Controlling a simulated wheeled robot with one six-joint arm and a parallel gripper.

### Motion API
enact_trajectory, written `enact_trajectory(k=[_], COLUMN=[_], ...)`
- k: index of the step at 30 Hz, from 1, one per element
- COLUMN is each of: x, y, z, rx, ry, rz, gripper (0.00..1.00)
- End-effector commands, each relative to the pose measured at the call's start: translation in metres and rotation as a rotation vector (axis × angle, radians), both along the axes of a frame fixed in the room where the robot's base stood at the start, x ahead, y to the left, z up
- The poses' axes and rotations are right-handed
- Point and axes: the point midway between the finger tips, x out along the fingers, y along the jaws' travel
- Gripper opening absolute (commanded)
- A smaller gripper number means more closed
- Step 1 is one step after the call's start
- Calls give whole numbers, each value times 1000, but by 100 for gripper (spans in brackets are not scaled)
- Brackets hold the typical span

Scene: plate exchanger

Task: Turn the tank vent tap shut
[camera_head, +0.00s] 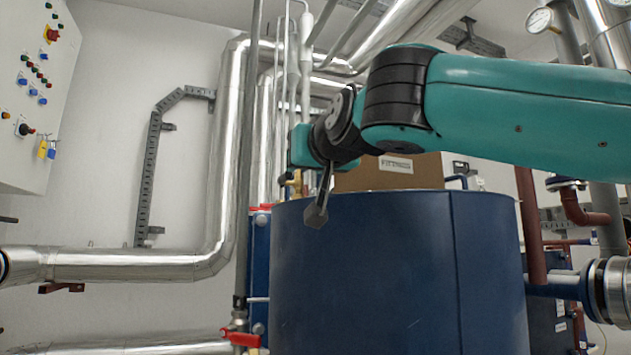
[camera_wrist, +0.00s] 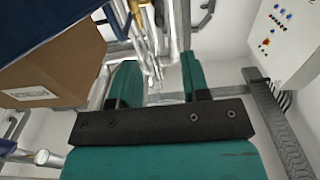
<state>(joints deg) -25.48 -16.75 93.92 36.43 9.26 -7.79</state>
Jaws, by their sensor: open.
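My gripper (camera_head: 299,147) is at the upper left of the blue tank (camera_head: 400,270) in the head view, seen from the side. In the wrist view the two teal fingers of my gripper (camera_wrist: 158,78) stand apart with nothing between them. A small brass fitting (camera_head: 293,180) shows just below and behind my gripper. It may be the vent tap, but its handle is mostly hidden and its position cannot be read. A yellowish-brass upright piece (camera_wrist: 173,40) appears beyond the fingers in the wrist view.
A cardboard box (camera_head: 400,172) sits behind the tank's top edge, close beside my gripper; it fills the upper left of the wrist view (camera_wrist: 60,65). Silver pipes (camera_head: 228,150) run behind. A red-handled valve (camera_head: 240,338) is low left. A control panel (camera_head: 38,90) hangs at left.

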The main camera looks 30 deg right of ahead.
Motion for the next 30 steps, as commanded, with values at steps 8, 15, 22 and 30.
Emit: enact_trajectory(k=[8, 15, 22, 30], x=[-29, -38, -38, -37], y=[6, 6, 6, 6], z=[-4, -1, 0, -1], rx=[3, 4, 4, 4], ry=[-6, 0, 0, 0], rz=[5, 2, 2, 2], gripper=[43, 43, 43, 43])
